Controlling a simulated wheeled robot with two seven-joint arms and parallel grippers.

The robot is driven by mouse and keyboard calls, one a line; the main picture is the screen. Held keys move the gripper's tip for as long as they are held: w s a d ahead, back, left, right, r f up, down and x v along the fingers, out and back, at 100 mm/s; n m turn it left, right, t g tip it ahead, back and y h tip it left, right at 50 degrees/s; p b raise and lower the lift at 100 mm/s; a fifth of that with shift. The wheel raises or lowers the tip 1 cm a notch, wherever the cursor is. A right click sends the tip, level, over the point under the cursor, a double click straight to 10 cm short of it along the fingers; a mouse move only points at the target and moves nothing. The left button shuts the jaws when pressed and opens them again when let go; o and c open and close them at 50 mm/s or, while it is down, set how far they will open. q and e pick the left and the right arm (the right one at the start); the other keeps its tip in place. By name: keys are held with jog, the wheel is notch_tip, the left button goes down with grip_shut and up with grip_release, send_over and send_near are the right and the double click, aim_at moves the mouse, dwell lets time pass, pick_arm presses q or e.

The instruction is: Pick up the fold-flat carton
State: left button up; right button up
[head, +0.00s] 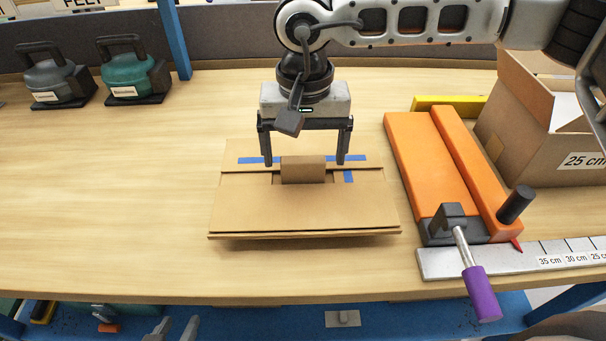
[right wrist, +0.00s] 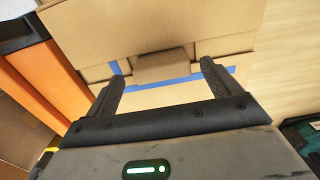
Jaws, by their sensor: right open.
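The fold-flat carton (head: 305,208) is a flat brown cardboard piece with blue tape strips, lying on the wooden bench. A raised brown cardboard block (head: 303,169) stands at its middle, towards the far side. My right gripper (head: 306,162) points down over the carton, its fingers open on either side of this block with gaps. In the right wrist view, the block (right wrist: 161,67) shows between the fingertips, and nothing is held.
An orange fixture (head: 425,160) with a purple-handled clamp (head: 481,292) and a ruler (head: 520,260) lies right of the carton. An open cardboard box (head: 530,120) stands behind it. The left bench is clear.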

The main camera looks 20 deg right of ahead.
aim_at(303, 159)
notch_tip(303, 159, down, 3)
jog(key=shift+a+f, duration=0.1)
jog(key=shift+f, duration=0.05)
jog(key=shift+c, duration=0.3)
jog(key=c, duration=1.1)
jog(key=shift+o, duration=0.2)
